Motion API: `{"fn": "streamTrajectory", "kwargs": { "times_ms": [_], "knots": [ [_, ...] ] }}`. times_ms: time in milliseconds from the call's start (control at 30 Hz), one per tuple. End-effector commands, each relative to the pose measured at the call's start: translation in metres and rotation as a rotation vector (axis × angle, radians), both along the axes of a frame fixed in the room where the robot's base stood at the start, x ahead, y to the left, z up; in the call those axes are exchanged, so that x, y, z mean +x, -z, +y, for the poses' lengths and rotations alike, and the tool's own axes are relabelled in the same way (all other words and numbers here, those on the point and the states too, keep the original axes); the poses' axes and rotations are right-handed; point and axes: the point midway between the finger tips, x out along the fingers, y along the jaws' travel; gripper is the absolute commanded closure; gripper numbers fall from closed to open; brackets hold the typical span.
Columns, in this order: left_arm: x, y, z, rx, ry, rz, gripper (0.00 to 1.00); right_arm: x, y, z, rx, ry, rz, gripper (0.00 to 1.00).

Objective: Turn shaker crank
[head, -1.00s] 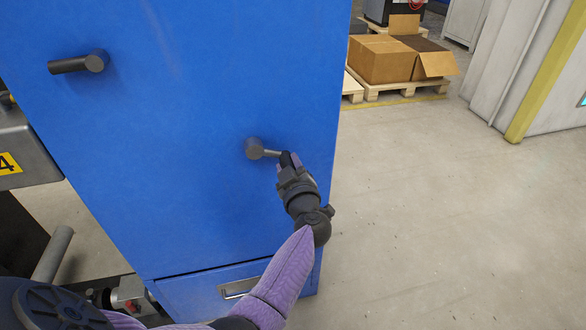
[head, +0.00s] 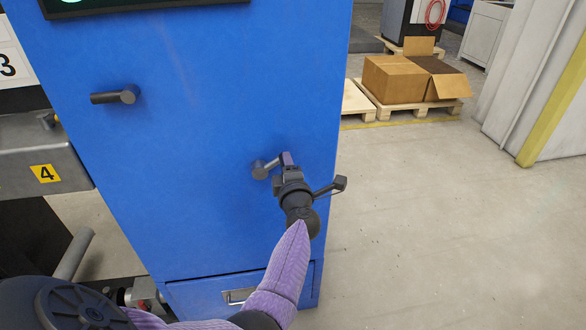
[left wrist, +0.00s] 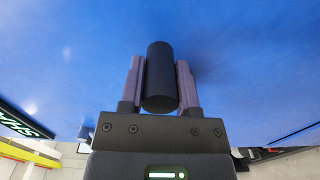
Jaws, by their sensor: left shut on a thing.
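A dark grey crank (head: 264,168) sits low on the front of the blue cabinet (head: 200,200), its arm pointing right and slightly up. My left gripper (head: 287,160) is at the outer end of this crank and shut on it. In the left wrist view the two fingers (left wrist: 160,62) lie on either side of the dark round crank handle (left wrist: 161,92). A second dark crank (head: 115,96) sits higher up at the left of the cabinet, its arm pointing left, with nothing touching it. My right gripper is not in view.
A drawer with a metal handle (head: 238,296) is below the crank. A grey machine part marked 4 (head: 75,172) stands at the left. Cardboard boxes (head: 395,80) rest on pallets at the back. The floor to the right is clear.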

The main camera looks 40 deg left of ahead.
Motion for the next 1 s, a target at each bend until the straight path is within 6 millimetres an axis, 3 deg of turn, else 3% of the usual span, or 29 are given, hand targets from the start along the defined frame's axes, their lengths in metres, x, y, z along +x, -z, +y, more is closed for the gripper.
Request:
{"fn": "streamTrajectory", "kwargs": {
  "times_ms": [500,1000],
  "knots": [
    [-0.015,-0.023,0.013,-0.285,0.0,-0.335,1.0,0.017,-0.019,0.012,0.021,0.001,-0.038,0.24],
    [-0.02,-0.028,0.017,-0.411,-0.002,-0.481,1.0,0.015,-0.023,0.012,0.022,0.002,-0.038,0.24]
  ]
}}
